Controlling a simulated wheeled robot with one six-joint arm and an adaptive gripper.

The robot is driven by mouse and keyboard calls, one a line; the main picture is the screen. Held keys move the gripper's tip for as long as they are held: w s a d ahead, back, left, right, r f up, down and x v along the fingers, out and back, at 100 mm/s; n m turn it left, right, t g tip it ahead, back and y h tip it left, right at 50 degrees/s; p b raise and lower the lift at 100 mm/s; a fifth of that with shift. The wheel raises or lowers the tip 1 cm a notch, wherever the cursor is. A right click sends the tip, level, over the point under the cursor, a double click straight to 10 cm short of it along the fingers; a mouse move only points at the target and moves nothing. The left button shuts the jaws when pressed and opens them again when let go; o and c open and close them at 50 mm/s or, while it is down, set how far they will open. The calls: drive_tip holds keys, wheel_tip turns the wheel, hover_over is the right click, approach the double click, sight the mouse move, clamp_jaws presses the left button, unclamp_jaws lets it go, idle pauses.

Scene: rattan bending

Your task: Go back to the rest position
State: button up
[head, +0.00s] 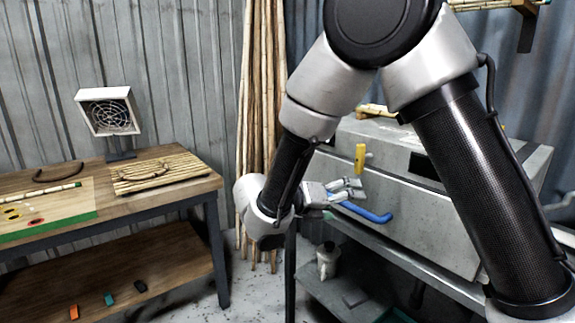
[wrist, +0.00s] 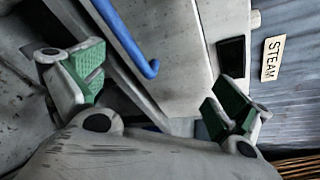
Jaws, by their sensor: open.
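My gripper (head: 352,190) is open and empty in front of the grey steam box. Its two green-padded fingers stand wide apart in the wrist view (wrist: 155,90). The steam box (head: 440,185) has a blue handle (head: 365,212) on its front, close beside the fingers in the head view. The blue handle (wrist: 125,38) also shows between the fingers in the wrist view, with no finger closed on it. I cannot tell the exact gap between the fingers and the handle. A yellow lever (head: 360,157) sits above the gripper on the box.
A wooden workbench (head: 205,187) stands at the left, with a slatted bamboo board (head: 160,172), a curved rattan piece (head: 58,172) and a fan-like device (head: 108,112). Tall poles (head: 262,110) lean on the wall. A lower shelf with a bottle (head: 327,262) lies under the box.

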drive_tip(key=s+d+m+g+y, duration=0.7)
drive_tip(key=s+d+m, duration=0.45)
drive_tip(key=m, duration=0.75)
drive_tip(key=s+d+r+m+t+y, duration=0.5)
drive_tip(key=s+d+r+m, duration=0.3)
drive_tip(key=s+m, duration=0.3)
drive_tip(key=d+m+y, duration=0.1)
drive_tip(key=m, duration=0.2)
drive_tip(key=shift+s+d+r, duration=0.2)
drive_tip(key=shift+d+r, duration=0.15)
